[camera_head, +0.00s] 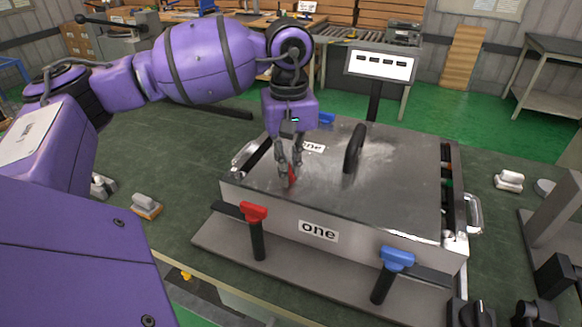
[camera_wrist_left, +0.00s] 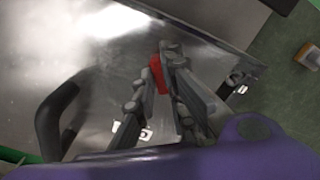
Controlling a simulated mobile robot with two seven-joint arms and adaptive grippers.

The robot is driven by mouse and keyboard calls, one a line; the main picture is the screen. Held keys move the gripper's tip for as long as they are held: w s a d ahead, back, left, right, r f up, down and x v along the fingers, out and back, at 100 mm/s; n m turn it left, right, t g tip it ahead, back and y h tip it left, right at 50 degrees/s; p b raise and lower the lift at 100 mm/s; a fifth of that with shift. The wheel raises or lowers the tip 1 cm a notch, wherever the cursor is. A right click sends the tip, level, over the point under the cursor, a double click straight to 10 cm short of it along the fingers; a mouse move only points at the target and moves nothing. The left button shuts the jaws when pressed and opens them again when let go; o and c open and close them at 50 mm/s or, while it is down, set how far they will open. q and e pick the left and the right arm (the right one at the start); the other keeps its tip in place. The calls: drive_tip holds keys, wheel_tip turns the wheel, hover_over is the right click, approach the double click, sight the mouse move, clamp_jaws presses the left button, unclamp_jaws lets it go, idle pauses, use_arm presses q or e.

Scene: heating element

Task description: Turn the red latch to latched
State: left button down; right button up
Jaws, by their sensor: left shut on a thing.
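The red latch (camera_head: 254,212) has a red cap on a dark stem and stands upright at the front left of the metal box (camera_head: 400,190). A dark arm sticks out to the left of its cap. My left gripper (camera_head: 290,178) points down over the box top, behind and right of this latch and apart from it. It is shut on a small red piece (camera_head: 292,176), which also shows between the fingertips in the left wrist view (camera_wrist_left: 157,73). The fingers hide part of this piece, so I cannot tell what it belongs to. My right gripper is not in view.
A blue latch (camera_head: 396,259) stands at the box's front right. A black handle (camera_head: 354,148) rises from the box top. A side handle (camera_head: 474,213) is on the right. A brush (camera_head: 146,206) lies on the green mat at left. A sign (camera_head: 380,64) stands behind.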

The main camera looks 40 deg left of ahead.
use_arm(q)
drive_tip(key=m+b, duration=0.1)
drive_tip(key=m, duration=0.1)
drive_tip(key=shift+f+m, duration=0.1)
drive_tip(key=shift+m, duration=0.3)
drive_tip(key=shift+m+b, duration=0.3)
drive_tip(key=shift+m, duration=0.5)
drive_tip(key=shift+m+b, duration=0.35)
drive_tip(key=shift+m, duration=0.95)
drive_tip(key=c, duration=1.8)
unclamp_jaws()
